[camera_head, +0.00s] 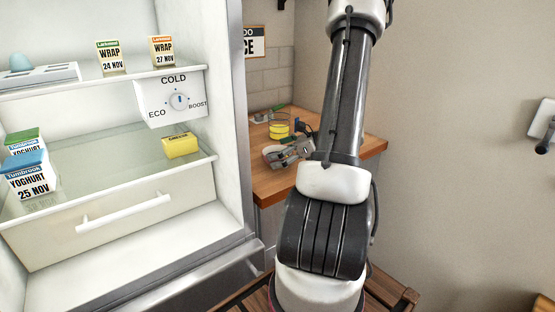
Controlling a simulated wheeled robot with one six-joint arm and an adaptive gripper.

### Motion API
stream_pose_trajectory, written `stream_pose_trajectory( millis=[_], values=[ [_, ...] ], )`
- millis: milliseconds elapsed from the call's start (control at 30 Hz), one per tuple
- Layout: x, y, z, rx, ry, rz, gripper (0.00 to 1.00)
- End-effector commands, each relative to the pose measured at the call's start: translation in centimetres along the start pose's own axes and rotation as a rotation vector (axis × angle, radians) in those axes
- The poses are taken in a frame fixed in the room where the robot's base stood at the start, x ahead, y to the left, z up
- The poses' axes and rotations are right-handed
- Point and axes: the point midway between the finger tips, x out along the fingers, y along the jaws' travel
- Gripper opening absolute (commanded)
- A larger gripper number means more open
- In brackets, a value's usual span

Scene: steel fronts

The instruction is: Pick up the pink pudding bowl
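I cannot make out a pink pudding bowl in this view; my arm hides part of the wooden counter (272,185). My gripper (272,155) is low over the counter, to the right of the open fridge. It is small and partly blurred here, and I cannot tell whether its fingers are open or shut or hold anything.
A yellow-banded container (279,130) stands on the counter behind my gripper. The open fridge (228,120) holds two wrap packs (110,57), yoghurt cartons (30,178) and a small yellow block (181,146). A plain wall (450,150) bounds the right.

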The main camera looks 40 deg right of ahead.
Motion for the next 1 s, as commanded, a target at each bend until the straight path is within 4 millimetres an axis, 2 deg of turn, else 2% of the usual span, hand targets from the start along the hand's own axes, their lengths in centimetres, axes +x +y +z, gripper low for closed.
stream_pose_trajectory(
  millis=[267, 467, 767, 867, 1000],
  values=[
    [0.5, 0.0, 0.0, -0.002, 0.0, -0.001, 1.0],
    [0.5, 0.0, 0.0, -0.002, 0.0, 0.0, 0.67],
    [0.4, 0.0, 0.2, -0.002, 0.0, 0.0, 0.67],
    [-0.1, 0.0, 1.2, -0.006, 0.0, -0.001, 0.67],
    [-1.4, 0.0, 3.8, -0.009, -0.001, -0.002, 0.67]
  ],
)
